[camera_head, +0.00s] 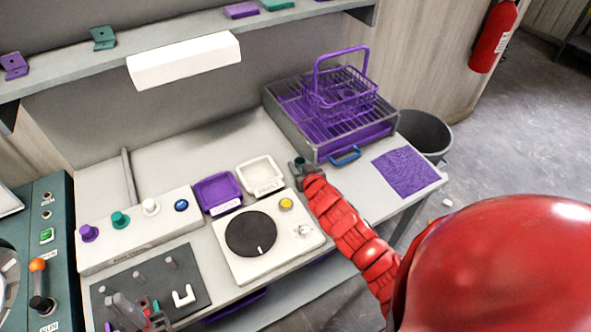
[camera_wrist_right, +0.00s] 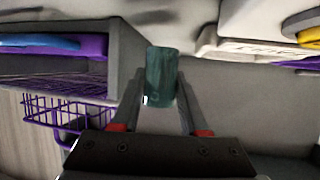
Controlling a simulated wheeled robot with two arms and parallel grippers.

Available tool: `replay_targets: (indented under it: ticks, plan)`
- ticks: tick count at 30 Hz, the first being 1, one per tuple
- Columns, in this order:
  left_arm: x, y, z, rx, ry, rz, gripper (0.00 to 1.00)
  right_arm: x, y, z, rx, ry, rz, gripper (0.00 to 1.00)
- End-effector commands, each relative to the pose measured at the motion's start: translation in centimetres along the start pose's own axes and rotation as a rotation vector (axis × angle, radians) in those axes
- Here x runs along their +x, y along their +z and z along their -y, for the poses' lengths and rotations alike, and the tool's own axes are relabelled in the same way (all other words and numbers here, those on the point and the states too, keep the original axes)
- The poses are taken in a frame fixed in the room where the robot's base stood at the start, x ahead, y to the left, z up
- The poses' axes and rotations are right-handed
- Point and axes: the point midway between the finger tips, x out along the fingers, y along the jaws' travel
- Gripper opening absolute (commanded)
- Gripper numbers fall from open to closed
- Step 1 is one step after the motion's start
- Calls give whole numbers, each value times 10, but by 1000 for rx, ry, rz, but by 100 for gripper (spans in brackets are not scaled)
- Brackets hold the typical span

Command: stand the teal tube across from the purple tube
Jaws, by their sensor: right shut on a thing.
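The teal tube (camera_wrist_right: 162,75) is a short dark-teal cylinder held between the fingers of my right gripper (camera_wrist_right: 163,100) in the right wrist view. In the head view my right gripper (camera_head: 300,168) is above the table, between the white tray and the wire rack, and the tube's top shows as a small dark teal spot. I cannot pick out a purple tube for certain; a small purple bit (camera_head: 108,326) shows at the bottom left edge. My left gripper (camera_head: 145,312) is low at the left, over the dark peg board; its finger gap is unclear.
A turntable with a black disc (camera_head: 251,234) and yellow knob (camera_head: 286,203) stands mid-table. A white box (camera_head: 140,236) with coloured knobs, a purple tray (camera_head: 217,193), a white tray (camera_head: 260,175), and a rack (camera_head: 290,125) with a purple basket (camera_head: 342,90) surround it.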

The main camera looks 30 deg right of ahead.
Motion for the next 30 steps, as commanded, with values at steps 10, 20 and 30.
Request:
replay_targets:
  ticks: [10,20,30]
  plan:
    - [8,-1,0,0,0,0,0,12,32,0,-4,-1,2,0]
    - [6,-1,0,0,0,0,0,14,35,0,-2,0,2,47]
    - [6,-1,0,0,0,0,0,14,35,0,-2,0,2,74]
